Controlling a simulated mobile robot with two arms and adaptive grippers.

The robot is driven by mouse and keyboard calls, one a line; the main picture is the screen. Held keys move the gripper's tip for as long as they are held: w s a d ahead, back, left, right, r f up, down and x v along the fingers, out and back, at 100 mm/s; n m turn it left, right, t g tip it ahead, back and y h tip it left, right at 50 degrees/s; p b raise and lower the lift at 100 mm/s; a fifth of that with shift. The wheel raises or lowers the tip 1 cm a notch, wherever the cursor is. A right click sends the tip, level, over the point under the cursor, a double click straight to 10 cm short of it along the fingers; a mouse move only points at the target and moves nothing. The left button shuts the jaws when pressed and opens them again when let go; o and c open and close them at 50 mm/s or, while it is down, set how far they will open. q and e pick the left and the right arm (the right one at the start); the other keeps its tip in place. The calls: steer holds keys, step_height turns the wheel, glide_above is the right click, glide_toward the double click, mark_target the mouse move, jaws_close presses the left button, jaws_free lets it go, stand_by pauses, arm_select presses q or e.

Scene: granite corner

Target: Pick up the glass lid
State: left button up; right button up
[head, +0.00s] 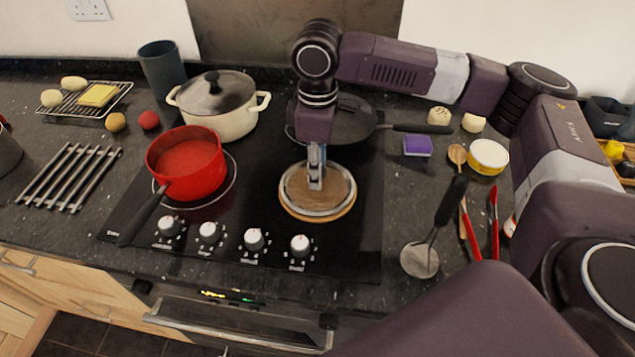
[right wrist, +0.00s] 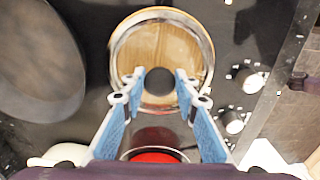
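A round glass lid (head: 298,192) with a metal rim lies on a round wooden board (head: 322,217) on the black hob. The wood shows through the glass. In the right wrist view the lid (right wrist: 150,45) has a dark knob (right wrist: 159,84) at its middle. My right gripper (head: 316,180) points down over the lid's middle. Its fingers (right wrist: 160,76) are apart, one on each side of the knob, with visible gaps. The right wrist view does not show clearly how low the fingertips are. My left gripper is in neither view.
A red saucepan (head: 188,168) stands left of the lid, and a lidded cream pot (head: 236,122) behind it. A dark frying pan (head: 350,118) is behind my gripper. Knobs (head: 254,240) line the hob's front. A skimmer (head: 420,260) and red-handled utensils (head: 493,220) lie at right.

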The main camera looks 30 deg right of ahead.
steer(key=shift+s+f, duration=0.15)
steer(key=shift+f, duration=0.1)
jaws_close()
